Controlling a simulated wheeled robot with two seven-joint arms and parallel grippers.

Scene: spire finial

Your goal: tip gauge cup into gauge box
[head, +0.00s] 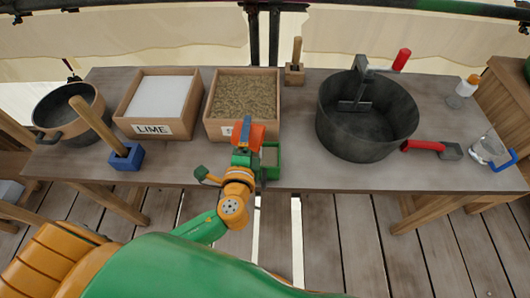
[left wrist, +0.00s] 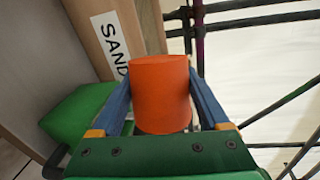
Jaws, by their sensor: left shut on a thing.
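The orange gauge cup (head: 257,134) is held between the blue fingers of my left gripper (head: 247,133), just in front of the sand box. In the left wrist view the cup (left wrist: 160,94) sits between both fingers, which press its sides. What is inside the cup is hidden, and I cannot tell how far it is tilted. The green gauge box (head: 277,172) stands near the table's front edge, just right of my left gripper and partly hidden by it. It also shows in the left wrist view (left wrist: 78,118). My right gripper is not in view.
The sand box (head: 213,128) is right behind my gripper, with the lime box (head: 125,125) to its left. A dark tub (head: 357,140) stands to the right, a red-handled trowel (head: 424,146) beside it. A blue block with a wooden handle (head: 127,158) is at left.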

